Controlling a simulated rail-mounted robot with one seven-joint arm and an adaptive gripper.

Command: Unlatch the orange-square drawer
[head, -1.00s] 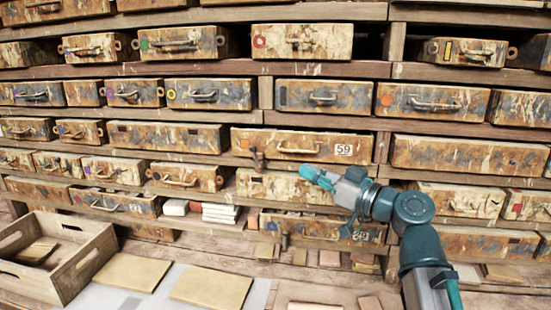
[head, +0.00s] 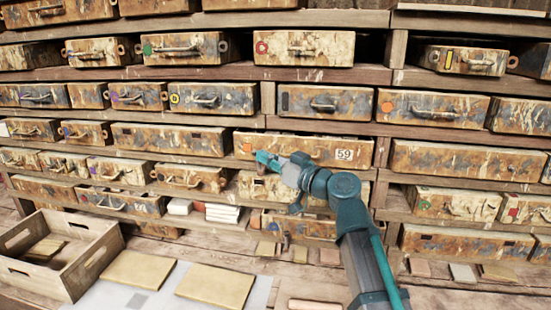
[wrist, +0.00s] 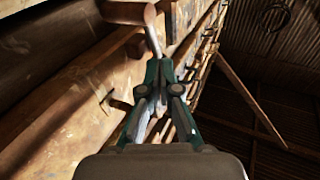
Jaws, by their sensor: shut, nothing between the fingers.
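The wide rusty drawer (head: 322,143) with the orange square (head: 247,148) and a 59 label sits in the middle of the rack and looks closed. A small brown latch (head: 261,170) hangs at its lower left and is partly covered by my gripper (head: 263,158). In the wrist view, a brown knob (wrist: 127,12) on a thin metal stem shows just beyond my shut fingertips (wrist: 159,66). The fingers hold nothing. The tips are at or very near the stem; I cannot tell whether they touch. My gripper and wrist hide part of the drawer's handle.
Other rusty drawers surround it, including one with an orange circle (head: 387,106) at the upper right. Wooden shelf edges run above and below. A wooden crate (head: 95,262) and flat tan tiles (head: 215,285) lie on the bench below.

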